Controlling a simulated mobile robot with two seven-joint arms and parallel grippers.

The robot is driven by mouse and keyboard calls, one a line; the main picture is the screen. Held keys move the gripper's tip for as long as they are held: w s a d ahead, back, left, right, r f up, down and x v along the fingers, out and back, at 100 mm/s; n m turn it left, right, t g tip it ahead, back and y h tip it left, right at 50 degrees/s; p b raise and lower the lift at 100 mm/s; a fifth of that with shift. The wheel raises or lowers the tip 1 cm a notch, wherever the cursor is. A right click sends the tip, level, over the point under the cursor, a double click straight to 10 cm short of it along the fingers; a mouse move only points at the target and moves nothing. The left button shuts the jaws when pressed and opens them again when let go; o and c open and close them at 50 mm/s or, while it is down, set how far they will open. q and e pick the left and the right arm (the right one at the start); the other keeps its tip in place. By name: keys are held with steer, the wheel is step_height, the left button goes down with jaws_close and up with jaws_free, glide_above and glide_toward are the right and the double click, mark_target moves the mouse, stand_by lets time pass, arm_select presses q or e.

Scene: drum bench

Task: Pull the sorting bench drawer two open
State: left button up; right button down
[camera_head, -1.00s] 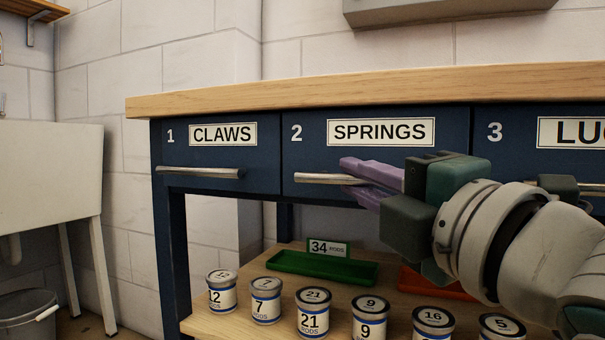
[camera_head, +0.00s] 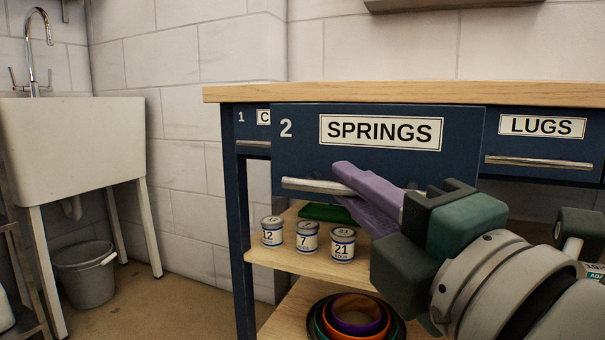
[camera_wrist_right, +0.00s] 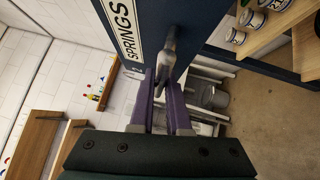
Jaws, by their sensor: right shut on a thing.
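Drawer two (camera_head: 300,150) is a dark blue front with the number 2 and a SPRINGS label (camera_head: 380,131). It stands out in front of the bench (camera_head: 500,95), partly covering drawer one, so it is pulled out some way. My right gripper (camera_head: 345,185) has purple fingers shut on the drawer's silver bar handle (camera_head: 300,184). In the right wrist view the handle (camera_wrist_right: 168,48) runs between the two purple fingers (camera_wrist_right: 160,85). The inside of the drawer is hidden behind its front. My left gripper is in neither view.
Drawer one (camera_head: 250,135) and the LUGS drawer (camera_head: 540,140) sit back at the bench. Numbered cans (camera_head: 307,237) and a green tray (camera_head: 328,212) stand on the shelf below. A sink (camera_head: 75,140) and a grey bucket (camera_head: 88,275) are at left.

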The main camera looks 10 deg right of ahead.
steer(key=shift+s+a, duration=0.35)
steer(key=shift+s, duration=0.15)
steer(key=c, duration=0.9)
jaws_free()
steer(key=v, duration=1)
